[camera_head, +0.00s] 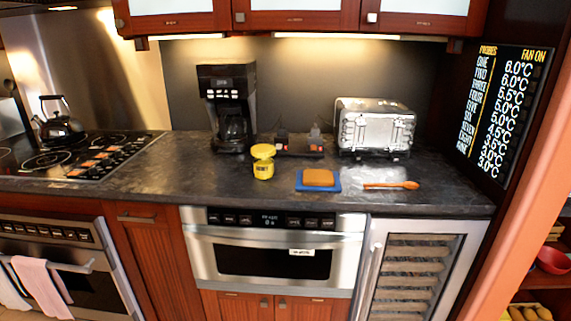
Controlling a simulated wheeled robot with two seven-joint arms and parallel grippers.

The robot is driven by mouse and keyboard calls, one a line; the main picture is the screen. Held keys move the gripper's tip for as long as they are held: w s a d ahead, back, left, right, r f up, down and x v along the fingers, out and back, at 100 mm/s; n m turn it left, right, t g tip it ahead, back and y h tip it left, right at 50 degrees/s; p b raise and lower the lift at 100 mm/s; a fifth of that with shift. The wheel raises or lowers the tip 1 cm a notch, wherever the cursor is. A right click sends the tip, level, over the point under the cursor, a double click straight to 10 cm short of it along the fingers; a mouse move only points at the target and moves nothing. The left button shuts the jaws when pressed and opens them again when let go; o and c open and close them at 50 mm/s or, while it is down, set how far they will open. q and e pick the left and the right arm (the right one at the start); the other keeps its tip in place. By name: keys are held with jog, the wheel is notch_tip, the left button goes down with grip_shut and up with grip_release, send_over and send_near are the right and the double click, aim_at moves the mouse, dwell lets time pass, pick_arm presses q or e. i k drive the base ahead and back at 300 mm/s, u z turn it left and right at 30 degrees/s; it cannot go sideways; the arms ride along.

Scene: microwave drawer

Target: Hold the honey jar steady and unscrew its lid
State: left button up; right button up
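The honey jar (263,170) is a small yellow jar with a pale label. It stands upright on the dark countertop, in front of the coffee maker and left of the blue board. Its yellow lid (263,151) sits on top and looks wider than the body. I cannot tell how tightly the lid is seated. Neither of my grippers is in view, and nothing touches the jar.
A black coffee maker (228,108) stands behind the jar, a dark rack (299,146) to its right. The counter (200,174) is clear left of the jar.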

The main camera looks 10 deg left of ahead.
aim_at(263, 167)
jog(key=z, duration=0.2)
jog(key=i, duration=0.95)
jog(key=u, duration=0.3)
